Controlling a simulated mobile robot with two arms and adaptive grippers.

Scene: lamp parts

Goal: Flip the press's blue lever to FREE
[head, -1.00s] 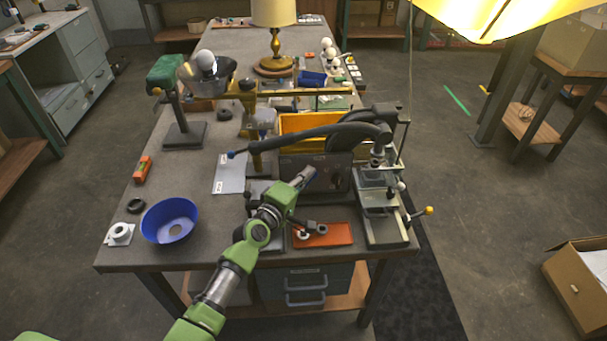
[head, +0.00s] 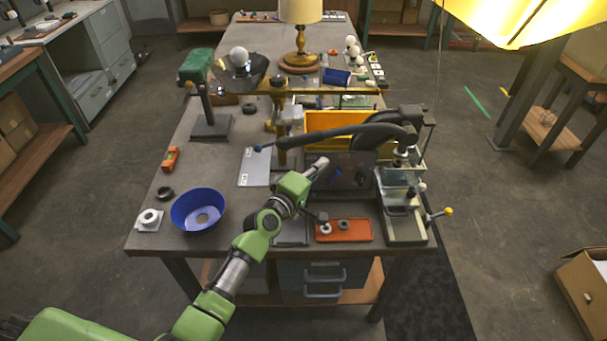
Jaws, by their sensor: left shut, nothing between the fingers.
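The press (head: 408,205) stands at the right front of the bench, with a dark boxy body beside it. My left gripper (head: 321,164) is shut and empty, in front of the dark body and just left of the blue spot. Contact cannot be made out. Any FREE marking is too small to read. My right gripper is out of view.
A yellow-knobbed handle (head: 446,211) sticks out at the press's right. A blue bowl (head: 181,213) and a white part (head: 149,219) stand at left. A yellow bin (head: 318,122) is behind.

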